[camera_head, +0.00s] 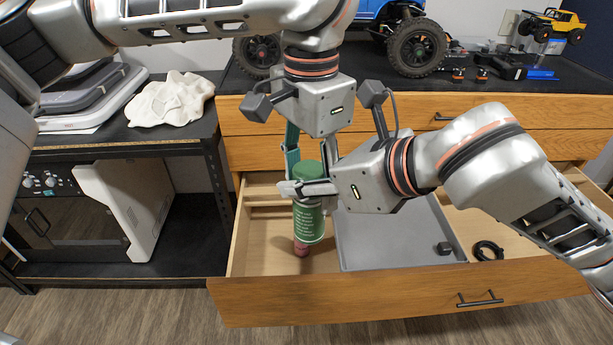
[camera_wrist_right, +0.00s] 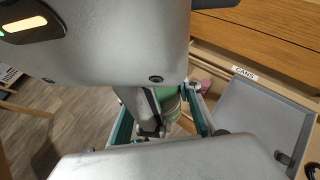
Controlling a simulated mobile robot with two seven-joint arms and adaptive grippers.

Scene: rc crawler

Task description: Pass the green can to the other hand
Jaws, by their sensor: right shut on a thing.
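The green can (camera_head: 309,222) is upright, held over the left part of the open drawer (camera_head: 400,285). My right gripper (camera_head: 307,188) comes in from the right and is shut on the can's upper part. My left gripper (camera_head: 309,160) points down from above. Its fingers are apart, one on each side of the can's top; I cannot tell whether they touch it. In the right wrist view, the can (camera_wrist_right: 173,106) shows partly between teal finger parts, and gripper bodies hide much of it.
A grey tray (camera_head: 385,255) marked CANS lies in the drawer, with a small dark block and a black ring (camera_head: 487,250) nearby. A reddish object (camera_head: 302,248) shows below the can. RC vehicles stand on the counter behind. A white cloth (camera_head: 172,100) lies on the left bench.

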